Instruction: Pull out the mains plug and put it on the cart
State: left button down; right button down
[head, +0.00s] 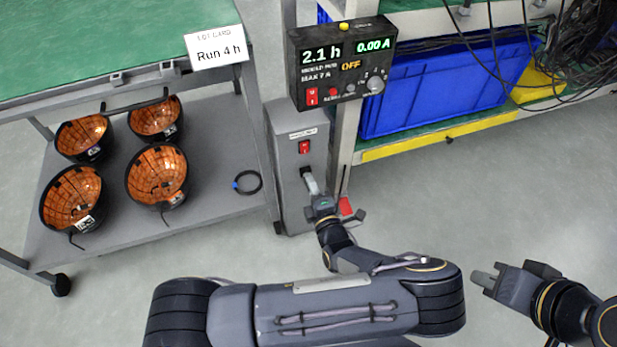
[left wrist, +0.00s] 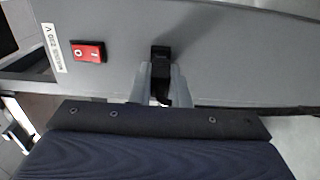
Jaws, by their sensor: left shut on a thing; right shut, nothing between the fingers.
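The mains plug (left wrist: 160,53) is a small black block at the face of the grey power box (head: 287,170). My left gripper (head: 312,185) is shut on it; in the left wrist view the two grey fingers (left wrist: 161,82) flank it, with a dark part showing between them. The plug sits against the panel; whether its pins are still in the socket cannot be told. The cart (head: 228,185) stands on the left, with a green top and a grey lower shelf. My right gripper (head: 484,278) is shut and empty over the floor at right.
Several copper-lined bowls (head: 158,175) and a coiled black cable (head: 247,182) are on the cart's lower shelf. A card reads "Run 4 h". A red switch (left wrist: 88,52) sits near the plug.

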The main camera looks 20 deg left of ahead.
pick_arm(q)
jog(key=shift+p+v, duration=0.45)
jog(key=shift+v, duration=2)
